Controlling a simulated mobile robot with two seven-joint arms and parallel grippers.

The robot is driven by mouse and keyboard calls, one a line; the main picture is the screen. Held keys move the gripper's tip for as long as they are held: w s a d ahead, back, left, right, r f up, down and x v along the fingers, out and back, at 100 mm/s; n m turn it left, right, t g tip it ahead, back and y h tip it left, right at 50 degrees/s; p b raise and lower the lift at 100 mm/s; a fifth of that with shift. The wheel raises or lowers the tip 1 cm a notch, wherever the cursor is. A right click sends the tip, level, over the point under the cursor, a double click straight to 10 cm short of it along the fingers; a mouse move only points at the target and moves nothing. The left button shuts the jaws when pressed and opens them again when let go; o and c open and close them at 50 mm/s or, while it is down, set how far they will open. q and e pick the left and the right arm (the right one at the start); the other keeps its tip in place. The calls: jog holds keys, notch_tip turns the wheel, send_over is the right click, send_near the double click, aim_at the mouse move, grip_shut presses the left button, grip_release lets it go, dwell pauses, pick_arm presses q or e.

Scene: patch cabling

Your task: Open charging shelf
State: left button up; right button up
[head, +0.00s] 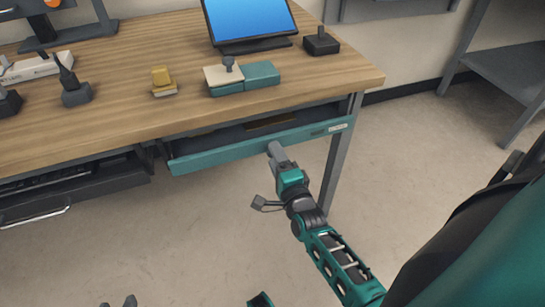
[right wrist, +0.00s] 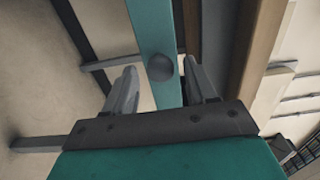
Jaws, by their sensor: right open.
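The charging shelf (head: 215,154) has a long teal front under the right half of the desk. A dark gap shows between its front and the tabletop, with a brown patch (head: 268,122) inside. My right gripper (head: 274,148) is at the shelf front, right of its middle. In the right wrist view, the open fingers (right wrist: 161,75) stand on either side of a dark round knob (right wrist: 162,67) on the teal front (right wrist: 154,30). I cannot tell whether they touch it. Grey tips at the bottom edge seem to be my left gripper (head: 118,302); its opening is unclear.
The wooden desk (head: 120,100) holds a blue-screened monitor (head: 250,20), small teal and cream boxes (head: 262,75), a yellow block (head: 162,77) and dark plug stands (head: 75,93). A dark drawer (head: 70,188) with a keyboard is at left. Floor in front is clear.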

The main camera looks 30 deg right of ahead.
jog(key=shift+b+x, duration=0.35)
jog(key=shift+x, duration=0.9)
jog(key=shift+c, duration=0.4)
grip_shut()
